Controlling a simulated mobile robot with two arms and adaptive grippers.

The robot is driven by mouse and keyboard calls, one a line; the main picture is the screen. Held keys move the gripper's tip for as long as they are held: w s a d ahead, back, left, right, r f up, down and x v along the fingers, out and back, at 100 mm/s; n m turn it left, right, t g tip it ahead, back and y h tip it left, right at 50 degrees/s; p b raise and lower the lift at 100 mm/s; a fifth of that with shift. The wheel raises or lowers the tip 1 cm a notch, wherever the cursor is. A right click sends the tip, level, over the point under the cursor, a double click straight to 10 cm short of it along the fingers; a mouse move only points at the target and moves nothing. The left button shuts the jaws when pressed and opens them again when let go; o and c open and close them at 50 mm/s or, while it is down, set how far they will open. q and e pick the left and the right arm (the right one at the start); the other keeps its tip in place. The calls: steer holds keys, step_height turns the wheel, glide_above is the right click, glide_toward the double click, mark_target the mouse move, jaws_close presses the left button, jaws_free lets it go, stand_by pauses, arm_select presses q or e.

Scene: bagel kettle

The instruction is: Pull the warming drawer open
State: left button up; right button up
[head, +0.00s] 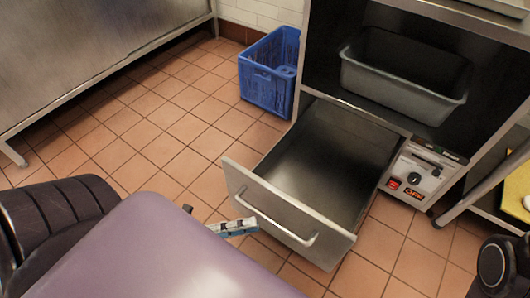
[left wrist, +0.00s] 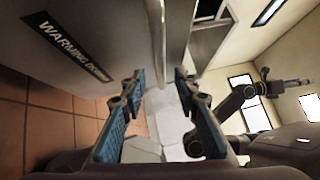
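The warming drawer (head: 232,176) is pulled well out of the steel cabinet, and its empty interior shows in the head view. Its bar handle (head: 275,218) runs along the front panel. In the left wrist view the drawer front (left wrist: 100,45) carries a "WARMING" label. My left gripper (head: 232,228) is just outside the drawer front, near the handle's left end. In the left wrist view its blue-padded fingers (left wrist: 160,92) are spread with nothing gripped between them. A pale vertical bar (left wrist: 176,35) lies beyond the fingertips. My right arm shows small there, its gripper (left wrist: 293,82) too unclear to judge.
A blue crate (head: 268,82) stands on the tiled floor left of the cabinet. A grey tub (head: 400,92) sits on the shelf above the drawer. A control box (head: 416,178) is to the drawer's right. Tiled floor (head: 150,130) is clear to the left.

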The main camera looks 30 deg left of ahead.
arm_select(q)
steer(key=v, duration=0.5)
steer(key=shift+s+a, duration=0.1)
steer(key=shift+a, duration=0.1)
stand_by(0.4)
